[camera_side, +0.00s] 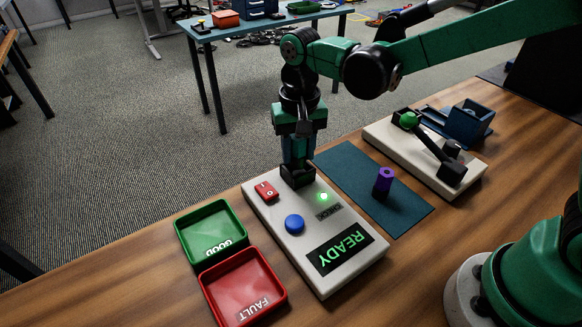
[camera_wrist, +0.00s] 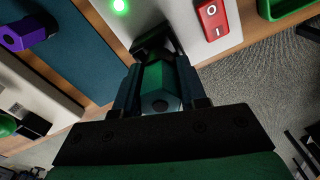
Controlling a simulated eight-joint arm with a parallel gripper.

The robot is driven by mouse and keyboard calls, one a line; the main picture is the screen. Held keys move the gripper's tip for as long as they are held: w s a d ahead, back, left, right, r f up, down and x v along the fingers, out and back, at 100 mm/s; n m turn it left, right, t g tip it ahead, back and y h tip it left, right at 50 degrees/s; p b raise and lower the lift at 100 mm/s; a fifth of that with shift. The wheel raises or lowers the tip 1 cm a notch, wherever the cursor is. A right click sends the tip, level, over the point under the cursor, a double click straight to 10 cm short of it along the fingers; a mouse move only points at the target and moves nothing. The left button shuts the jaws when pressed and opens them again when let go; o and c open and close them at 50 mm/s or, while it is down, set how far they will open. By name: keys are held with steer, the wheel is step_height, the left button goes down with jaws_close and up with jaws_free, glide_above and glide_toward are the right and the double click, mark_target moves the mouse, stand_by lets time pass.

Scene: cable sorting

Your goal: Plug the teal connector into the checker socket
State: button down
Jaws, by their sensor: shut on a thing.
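The teal connector (camera_wrist: 157,78) is between the two fingers of my gripper (camera_wrist: 157,84) in the wrist view. My gripper also shows in the side view (camera_side: 298,152), pointing straight down over the back end of the checker (camera_side: 352,262). The black checker socket (camera_side: 297,176) is directly below the fingers, and the connector's lower end is at it. The socket also shows in the wrist view (camera_wrist: 152,42), partly hidden by the connector. I cannot tell how deep the connector sits. The checker's screen reads READY and its green lamp (camera_side: 322,197) is lit.
A purple connector (camera_side: 383,181) stands on the dark teal mat (camera_side: 345,165). A red switch (camera_side: 266,191) and blue button (camera_side: 294,224) are on the checker. Green GOOD (camera_side: 185,233) and red FAULT (camera_side: 211,291) bins lie left. A green-knobbed lever fixture (camera_side: 385,133) stands right.

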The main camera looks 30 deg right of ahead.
steer(key=shift+f, duration=0.75)
jaws_free()
stand_by(0.4)
steer(key=shift+r, duration=0.1)
steer(key=shift+r, duration=3.45)
